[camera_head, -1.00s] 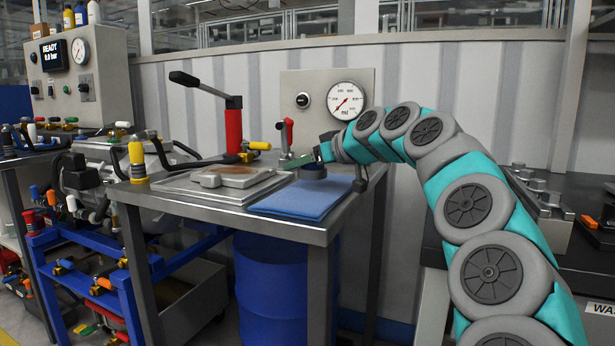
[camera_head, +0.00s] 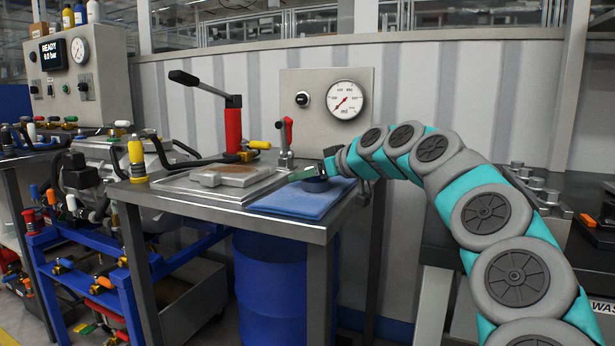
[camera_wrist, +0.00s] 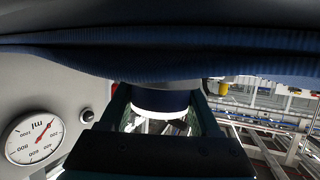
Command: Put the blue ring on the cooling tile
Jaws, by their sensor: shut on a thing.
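The blue ring (camera_head: 317,184) is dark blue and round, between the fingers of my gripper (camera_head: 308,176), which is shut on it. In the wrist view the ring (camera_wrist: 160,101) shows between the two dark green fingers.
A metal plate with a grey block (camera_head: 228,176) sits left of the tile. A pressure gauge panel (camera_head: 345,98) is on the wall. The table's front edge (camera_head: 225,223) is close to the tile.

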